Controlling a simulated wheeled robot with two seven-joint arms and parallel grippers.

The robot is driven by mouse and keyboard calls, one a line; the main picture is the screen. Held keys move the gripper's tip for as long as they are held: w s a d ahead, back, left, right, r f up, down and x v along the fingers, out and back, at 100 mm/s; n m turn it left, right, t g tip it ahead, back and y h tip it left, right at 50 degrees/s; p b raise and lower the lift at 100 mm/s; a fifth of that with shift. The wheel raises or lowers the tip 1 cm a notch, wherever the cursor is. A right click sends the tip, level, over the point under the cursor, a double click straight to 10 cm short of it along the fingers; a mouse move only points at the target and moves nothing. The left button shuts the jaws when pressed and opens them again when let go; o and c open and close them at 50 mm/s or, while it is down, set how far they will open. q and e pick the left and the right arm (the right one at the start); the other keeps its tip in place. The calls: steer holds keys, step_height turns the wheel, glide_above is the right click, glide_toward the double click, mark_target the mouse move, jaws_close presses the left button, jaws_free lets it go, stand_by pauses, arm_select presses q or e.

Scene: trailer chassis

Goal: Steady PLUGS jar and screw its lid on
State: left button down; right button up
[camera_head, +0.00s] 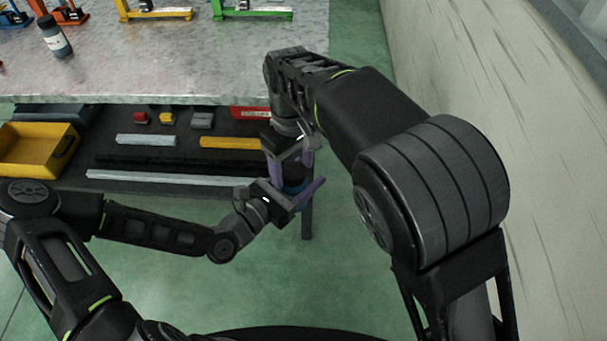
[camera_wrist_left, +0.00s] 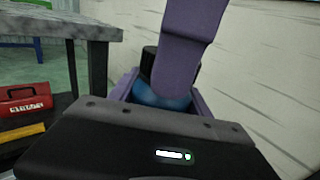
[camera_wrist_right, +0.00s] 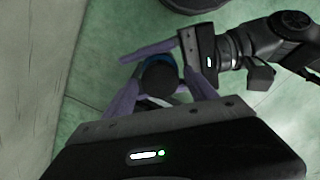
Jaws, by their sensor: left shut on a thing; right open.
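The jar (camera_wrist_left: 160,97) shows as a blue body between the purple fingers of my left gripper (camera_head: 298,190), which is shut on it. It is held in the air off the table's right end. A round black lid (camera_wrist_right: 158,77) sits at the jar's top, and its black side shows in the left wrist view (camera_wrist_left: 148,63). I cannot tell how tightly it is seated. My right gripper (camera_head: 291,163) points down from above. Its fingers are open, one on each side of the lid. The jar's label is hidden.
The metal worktable (camera_head: 180,70) is at upper left, with a dark bottle (camera_head: 55,38) and coloured stands on it. The shelf below holds a yellow bin (camera_head: 35,150), bars and a red box (camera_head: 250,112). A pale wall (camera_head: 470,70) stands to the right.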

steer(key=shift+c, duration=0.4)
jaws_close()
steer(key=shift+o, duration=1.1)
jaws_free()
step_height(320, 180, up, 8)
steer(key=shift+f, duration=0.25)
